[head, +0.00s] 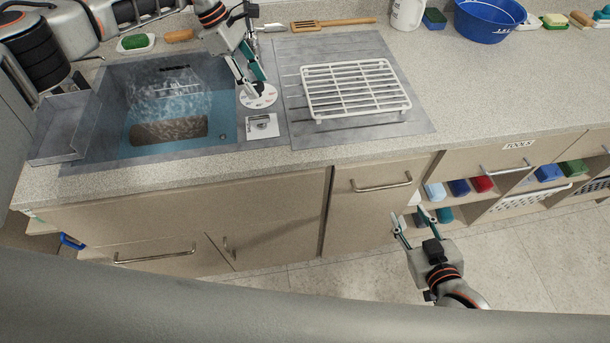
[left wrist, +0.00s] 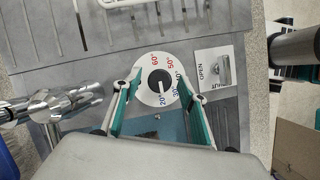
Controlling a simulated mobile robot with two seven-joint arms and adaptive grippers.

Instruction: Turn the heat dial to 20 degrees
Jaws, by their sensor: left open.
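The heat dial (head: 258,101) is a round white plate on the counter beside the sink, with a black knob (left wrist: 159,80) at its middle. In the left wrist view, the plate shows red numbers 60 and 50 at the top and blue 20 and 30 at the bottom. A pale mark shows on the knob's right part; its exact reading is too small to tell. My left gripper (head: 254,88) is open over the dial, its fingers (left wrist: 160,88) on either side of the knob, apart from it. My right gripper (head: 407,213) is open and empty before the cabinets.
The sink (head: 172,148) with water lies left of the dial. An OPEN-labelled switch plate (head: 261,125) is close by the dial. A chrome faucet (left wrist: 58,105) stands near my left gripper. A white rack (head: 355,88) sits to the right; a blue basin (head: 485,22) is further right.

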